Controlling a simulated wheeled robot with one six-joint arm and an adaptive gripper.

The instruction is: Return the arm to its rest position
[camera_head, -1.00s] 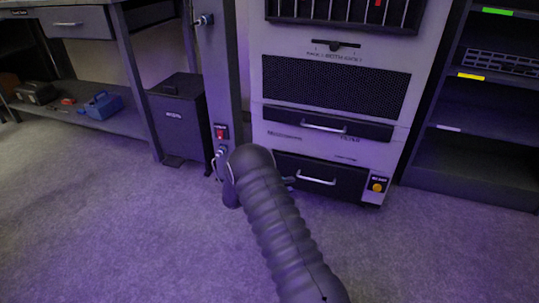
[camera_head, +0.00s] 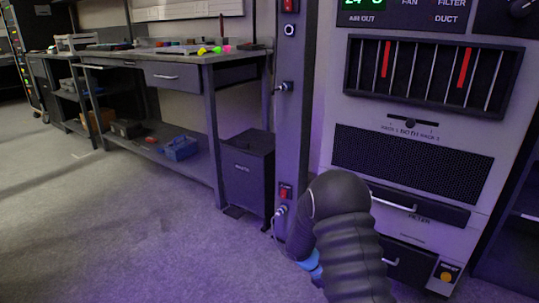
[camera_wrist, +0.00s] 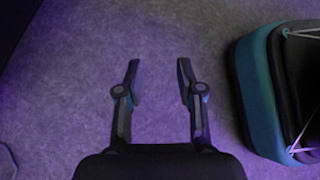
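My arm, in a dark ribbed sleeve, reaches up from the bottom of the head view in front of the cabinet and the grey post. My gripper (camera_wrist: 158,82) shows in the wrist view with its two fingers apart and nothing between them. It points at bare grey carpet (camera_wrist: 160,30). In the head view the arm hides the gripper.
A grey cabinet (camera_head: 470,150) with vents and drawers stands at right. A post (camera_head: 293,130) with a red switch (camera_head: 284,193) stands beside it. A bin (camera_head: 247,175) and workbench (camera_head: 190,62) are to the left. Open carpet (camera_head: 120,240) lies at lower left.

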